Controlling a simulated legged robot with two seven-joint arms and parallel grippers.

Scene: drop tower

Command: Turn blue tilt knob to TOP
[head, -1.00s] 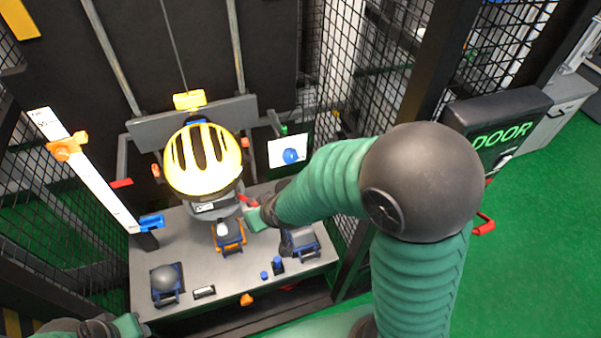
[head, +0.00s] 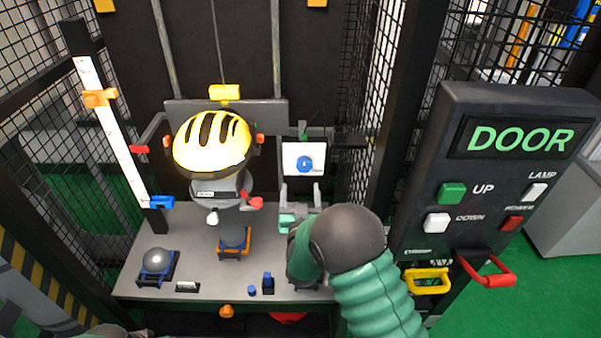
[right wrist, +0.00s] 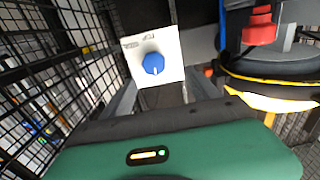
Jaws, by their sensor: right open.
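The blue tilt knob (head: 305,164) is mounted on a white square plate (head: 291,151) at the back of the bench, right of the yellow helmet. In the right wrist view the knob (right wrist: 152,63) faces me, with a white mark pointing towards the lower edge of that picture; small lettering that looks like TOP stands at the plate's upper left. My right gripper (head: 300,193) is open and empty just below and in front of the plate, with its fingers apart and clear of the knob. My left gripper's fingers are not visible; only a dark bit of the arm shows at the bottom left.
The yellow helmet (head: 212,143) sits on a headform left of my right gripper, with a red lever (head: 256,202) between them. A grey ball (head: 157,259) rests at the bench's left. Mesh walls flank the bench. The DOOR panel (head: 500,170) stands at right.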

